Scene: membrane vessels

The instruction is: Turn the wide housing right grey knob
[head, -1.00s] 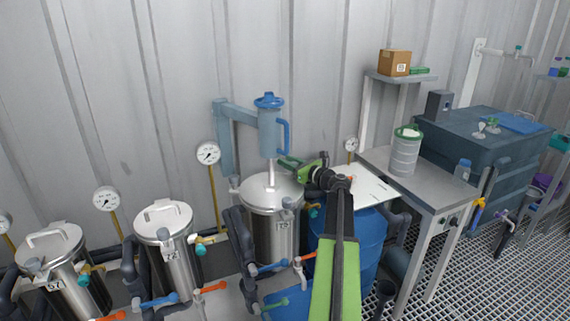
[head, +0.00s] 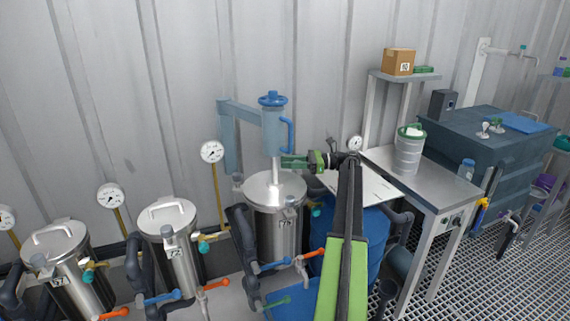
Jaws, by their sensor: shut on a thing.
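The widest steel vessel (head: 262,235) stands upright in the middle, with a domed lid (head: 258,186). A pale rod (head: 276,170) rises from its lid to a blue cylinder (head: 273,130) with a side handle. My gripper (head: 287,162) is shut, with its green fingers pointing left, above the lid's right side and by the rod. What lies between its jaws is too small to make out. A small grey cap (head: 238,178) shows at the vessel's left. I cannot clearly make out a grey knob on its right.
Two narrower steel vessels (head: 174,255) stand to the left, with gauges (head: 111,196) behind. Blue and orange valve handles (head: 273,266) are in front. A blue barrel (head: 370,235) and a metal table (head: 437,192) with a lidded pail (head: 409,150) are at right.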

